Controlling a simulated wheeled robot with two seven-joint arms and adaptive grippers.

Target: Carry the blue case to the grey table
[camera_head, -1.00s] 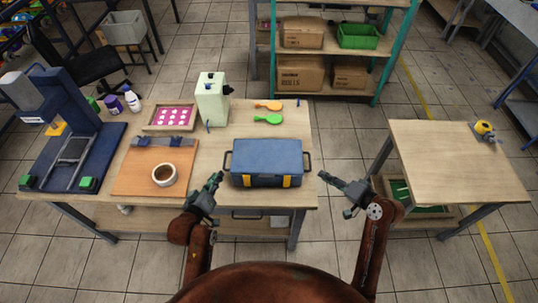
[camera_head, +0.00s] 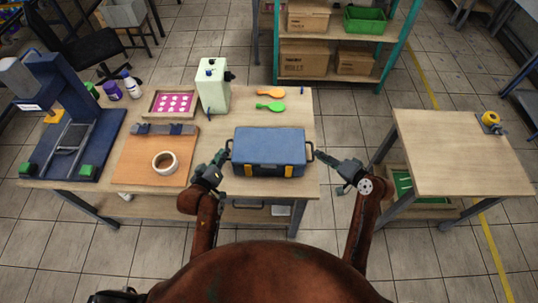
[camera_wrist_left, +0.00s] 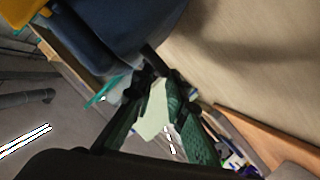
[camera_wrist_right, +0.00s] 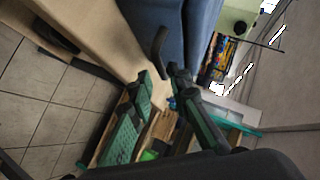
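The blue case (camera_head: 269,152), with yellow latches and a dark handle at each end, sits upright on the wooden-topped workbench (camera_head: 222,120). My left gripper (camera_head: 222,158) is open beside the left handle (camera_wrist_left: 153,58), its fingertips very close to it. My right gripper (camera_head: 321,156) is open beside the right handle (camera_wrist_right: 159,42), its fingertips very close to it. I cannot tell whether either touches. No grey tabletop shows; a separate table (camera_head: 455,160) at the right has a light wood top and grey legs.
A yellow tool (camera_head: 490,119) sits at that table's far right corner; the rest of its top is clear. A floor gap separates the tables.

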